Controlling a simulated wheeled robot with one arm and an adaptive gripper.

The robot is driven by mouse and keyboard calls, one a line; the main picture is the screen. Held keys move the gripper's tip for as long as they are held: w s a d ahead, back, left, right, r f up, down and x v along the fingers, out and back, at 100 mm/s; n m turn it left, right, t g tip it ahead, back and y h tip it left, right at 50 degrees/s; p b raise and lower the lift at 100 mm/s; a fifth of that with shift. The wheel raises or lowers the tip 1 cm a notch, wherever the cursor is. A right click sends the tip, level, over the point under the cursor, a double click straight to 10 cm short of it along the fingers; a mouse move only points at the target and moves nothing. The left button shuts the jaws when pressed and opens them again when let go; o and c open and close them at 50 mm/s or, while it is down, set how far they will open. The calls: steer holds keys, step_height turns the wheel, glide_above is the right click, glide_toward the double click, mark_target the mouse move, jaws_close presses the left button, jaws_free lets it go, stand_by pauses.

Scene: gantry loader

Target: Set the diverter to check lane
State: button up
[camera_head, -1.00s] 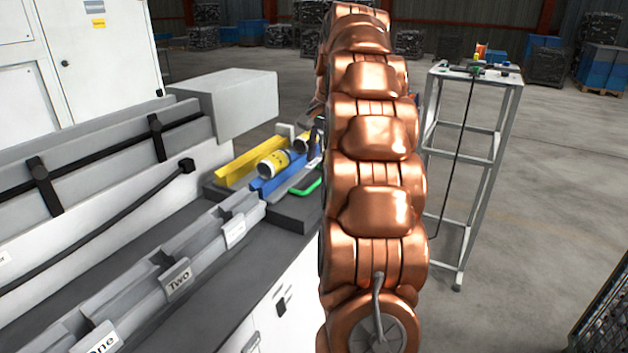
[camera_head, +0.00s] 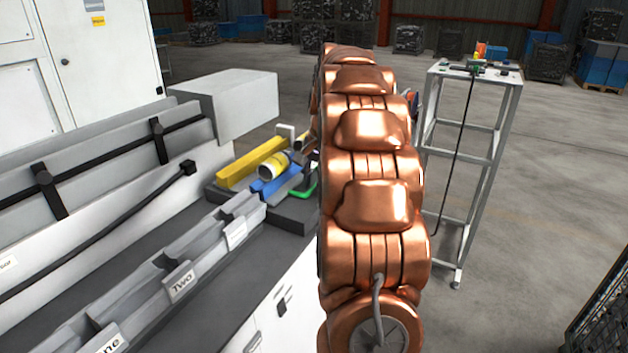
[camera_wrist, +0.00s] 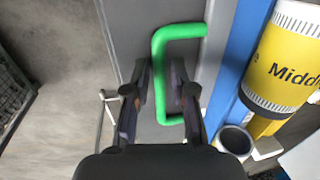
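A green bent handle (camera_wrist: 160,75) shows in the wrist view, standing over a grey surface beside the blue rail (camera_wrist: 228,70). My gripper (camera_wrist: 162,68) is open, with one finger on each side of the handle's long bar and small gaps between. I cannot tell whether the fingertips are level with the bar. In the head view a small part of the green handle (camera_head: 306,193) shows at the right end of the dark bench, next to the blue rail (camera_head: 278,180). My copper arm hides the gripper and much of the diverter there.
A yellow and white cylinder reading "Middle" (camera_wrist: 285,60) lies close right of the blue rail. A yellow rail (camera_head: 252,163) stands behind it in the head view. Grey troughs with lane labels (camera_head: 181,282) run along the bench. A white-framed stand (camera_head: 470,150) is right of my arm.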

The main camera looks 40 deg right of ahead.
steer(key=shift+f, duration=0.15)
jaws_close()
stand_by(0.5)
